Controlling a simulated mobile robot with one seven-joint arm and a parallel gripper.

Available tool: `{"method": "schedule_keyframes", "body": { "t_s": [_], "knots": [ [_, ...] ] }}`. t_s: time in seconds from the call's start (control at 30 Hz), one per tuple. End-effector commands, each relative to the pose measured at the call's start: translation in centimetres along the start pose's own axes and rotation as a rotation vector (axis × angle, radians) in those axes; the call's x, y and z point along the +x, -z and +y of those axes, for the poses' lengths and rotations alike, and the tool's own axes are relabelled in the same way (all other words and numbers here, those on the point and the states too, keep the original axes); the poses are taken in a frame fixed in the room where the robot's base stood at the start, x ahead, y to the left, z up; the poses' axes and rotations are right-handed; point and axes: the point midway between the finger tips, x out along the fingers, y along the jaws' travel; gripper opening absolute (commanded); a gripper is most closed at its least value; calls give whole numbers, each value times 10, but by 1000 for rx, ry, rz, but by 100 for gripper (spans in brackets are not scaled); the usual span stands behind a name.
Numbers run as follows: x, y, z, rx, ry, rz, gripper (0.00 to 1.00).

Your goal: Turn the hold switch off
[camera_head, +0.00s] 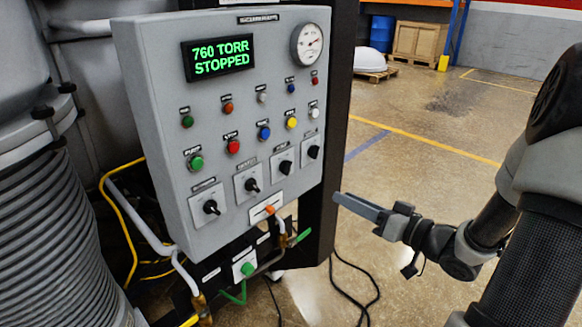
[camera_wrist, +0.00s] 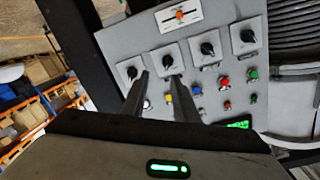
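The grey control panel (camera_head: 160,130) carries a row of several black rotary switches. From left to right in the head view they include the first (camera_head: 210,207), second (camera_head: 251,185), third (camera_head: 285,167) and rightmost (camera_head: 313,152). Their labels are too small to read, so I cannot tell which is the hold switch. The row appears upside down in the wrist view, where the third switch (camera_wrist: 168,61) lies just beyond the fingertips. My gripper (camera_head: 337,198) is to the right of the panel in the head view. In the wrist view its two fingers (camera_wrist: 160,78) are apart, with nothing between them.
Coloured push buttons (camera_head: 233,147), a green display (camera_head: 218,59) reading "760 TORR STOPPED" and a round gauge (camera_head: 307,44) sit above the switches. An orange-handled switch (camera_head: 269,209) is below. Pipes and cables run under the panel. Floor to the right is open.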

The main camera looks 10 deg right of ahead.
Motion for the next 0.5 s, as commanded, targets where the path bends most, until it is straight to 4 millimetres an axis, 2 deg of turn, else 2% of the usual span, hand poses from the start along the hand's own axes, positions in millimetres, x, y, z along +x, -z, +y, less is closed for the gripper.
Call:
{"method": "schedule_keyframes", "body": {
  "t_s": [0.07, 0.17, 0.27, 0.5],
  "knots": [
    [-6, -1, -6, 36, 49, 29, 27],
    [-4, -1, -11, 48, 75, 40, 27],
    [10, -1, -12, 47, 78, 38, 27],
    [60, 0, -16, 45, 77, 38, 27]
  ]
}}
